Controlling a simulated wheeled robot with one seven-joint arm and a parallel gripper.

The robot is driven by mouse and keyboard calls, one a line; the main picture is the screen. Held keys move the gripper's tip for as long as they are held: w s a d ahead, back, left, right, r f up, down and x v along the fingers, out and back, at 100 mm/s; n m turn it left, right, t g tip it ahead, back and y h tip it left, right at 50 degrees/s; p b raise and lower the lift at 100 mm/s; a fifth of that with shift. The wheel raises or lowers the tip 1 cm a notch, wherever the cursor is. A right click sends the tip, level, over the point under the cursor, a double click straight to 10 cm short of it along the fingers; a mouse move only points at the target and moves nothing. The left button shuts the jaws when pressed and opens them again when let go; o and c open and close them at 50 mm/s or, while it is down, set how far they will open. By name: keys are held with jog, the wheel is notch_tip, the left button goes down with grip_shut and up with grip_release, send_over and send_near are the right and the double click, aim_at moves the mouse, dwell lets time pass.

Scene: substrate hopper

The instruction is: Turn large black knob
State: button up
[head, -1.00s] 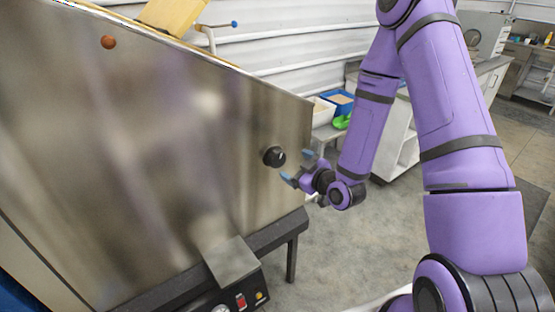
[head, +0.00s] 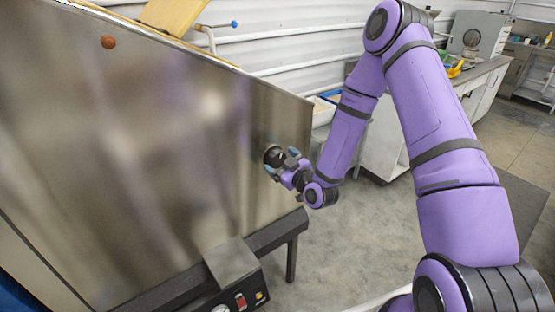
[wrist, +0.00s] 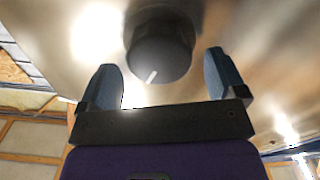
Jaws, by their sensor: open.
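The large black knob (head: 273,156) is on the right part of the hopper's shiny metal side panel (head: 150,150). In the wrist view the knob (wrist: 160,50) is round and dark, with a white pointer line near its lower edge. My gripper (head: 281,161) is at the knob in the head view, partly covering it. In the wrist view my gripper (wrist: 165,80) is open, with one blue-grey finger on each side below the knob. A gap shows between the knob and each finger; I cannot tell how far the tips reach along it.
A control box (head: 238,290) with a red switch sits below the panel on a dark frame (head: 270,238). A brown ball-shaped knob (head: 108,42) is at the panel's upper left. A white cabinet (head: 385,140) and bench stand behind my arm. Grey floor is open right of the hopper.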

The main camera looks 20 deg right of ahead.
jog(key=shift+x, duration=1.1)
jog(key=c, duration=0.9)
